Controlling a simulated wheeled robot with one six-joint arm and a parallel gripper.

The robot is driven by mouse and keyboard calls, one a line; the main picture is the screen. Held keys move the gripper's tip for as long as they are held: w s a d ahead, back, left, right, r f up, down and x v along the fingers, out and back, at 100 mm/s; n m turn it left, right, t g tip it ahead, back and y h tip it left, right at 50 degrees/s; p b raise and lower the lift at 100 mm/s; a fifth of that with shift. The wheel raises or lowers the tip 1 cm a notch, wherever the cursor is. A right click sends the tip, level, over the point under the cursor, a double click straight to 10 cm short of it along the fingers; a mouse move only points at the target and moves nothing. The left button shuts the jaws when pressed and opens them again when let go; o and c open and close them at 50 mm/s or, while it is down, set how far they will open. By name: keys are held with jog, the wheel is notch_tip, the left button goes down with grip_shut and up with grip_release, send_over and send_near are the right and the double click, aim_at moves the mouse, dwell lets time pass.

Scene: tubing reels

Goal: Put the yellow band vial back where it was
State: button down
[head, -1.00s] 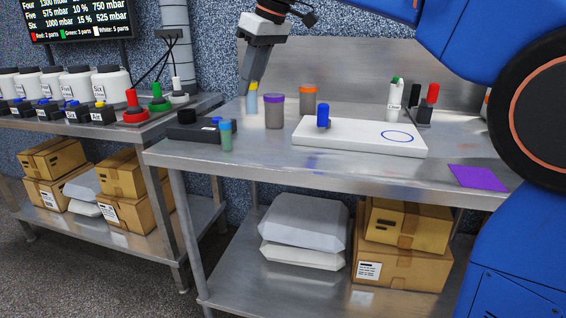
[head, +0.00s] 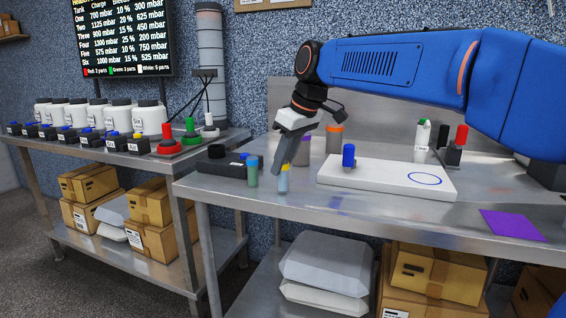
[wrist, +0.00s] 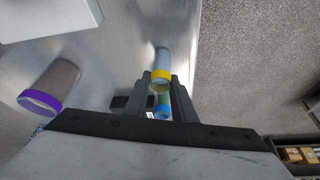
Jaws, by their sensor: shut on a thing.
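The yellow band vial (head: 283,182) is a pale blue tube with a yellow band at its top. My gripper (head: 285,162) is shut on it near the band and holds it upright close to the table's front edge. I cannot tell if its base touches the table. In the wrist view the vial (wrist: 162,57) sits between the finger ends (wrist: 161,82). A blue-capped green vial (head: 252,172) stands just left of it in the head view. It also shows between the fingers in the wrist view (wrist: 162,111). A black block (head: 222,166) lies behind and left.
A purple-lidded jar (wrist: 52,88) and an orange-lidded jar (head: 334,140) stand behind my gripper. A white board (head: 390,181) with a blue-capped item (head: 348,155) lies to the right. A purple sheet (head: 512,225) lies at the far right. The table's front edge is close.

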jog(key=shift+f, duration=0.15)
jog(key=c, duration=1.5)
grip_release()
jog(key=v, duration=1.2)
